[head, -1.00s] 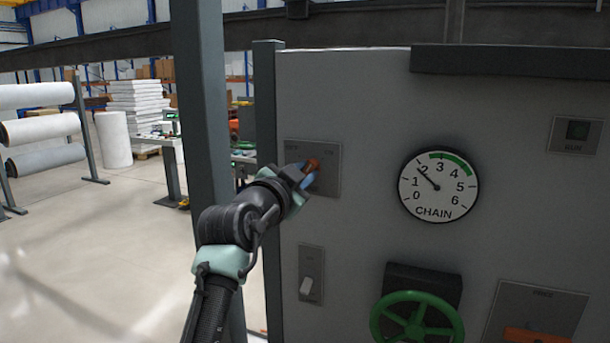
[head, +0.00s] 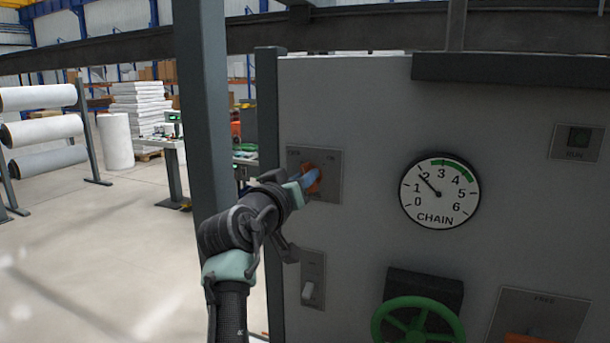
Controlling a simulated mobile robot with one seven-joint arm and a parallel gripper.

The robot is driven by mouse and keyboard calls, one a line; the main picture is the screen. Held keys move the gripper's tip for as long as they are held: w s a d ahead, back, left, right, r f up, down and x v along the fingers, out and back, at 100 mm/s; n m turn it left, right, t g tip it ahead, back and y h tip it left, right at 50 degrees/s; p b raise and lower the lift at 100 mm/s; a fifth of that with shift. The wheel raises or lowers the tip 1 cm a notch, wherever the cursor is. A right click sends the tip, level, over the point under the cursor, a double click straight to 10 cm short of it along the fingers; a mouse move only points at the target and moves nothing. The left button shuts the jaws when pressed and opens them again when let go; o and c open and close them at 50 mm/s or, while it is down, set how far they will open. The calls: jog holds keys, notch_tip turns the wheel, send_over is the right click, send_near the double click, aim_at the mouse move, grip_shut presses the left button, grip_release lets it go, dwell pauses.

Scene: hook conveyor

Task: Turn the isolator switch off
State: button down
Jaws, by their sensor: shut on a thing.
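The isolator switch is an orange rotary handle (head: 312,179) on a grey plate (head: 330,160) at the upper left of the grey panel.
A CHAIN dial (head: 440,190), a green handwheel (head: 418,320) and a RUN indicator (head: 578,138) are to the right. A dark post (head: 205,120) stands close left of the arm.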

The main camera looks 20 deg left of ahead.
jog(key=n+p, duration=0.1)
jog(key=n, duration=0.4)
jog(key=shift+a, duration=0.1)
jog(key=shift+f+p, duration=0.1)
jog(key=shift+p, duration=0.2)
dwell(0.4)
jog(key=c, duration=0.8)
grip_release()
jog(key=s+b, duration=0.4)
jog(key=s, duration=0.9)
jog(key=shift+a, duration=0.25)
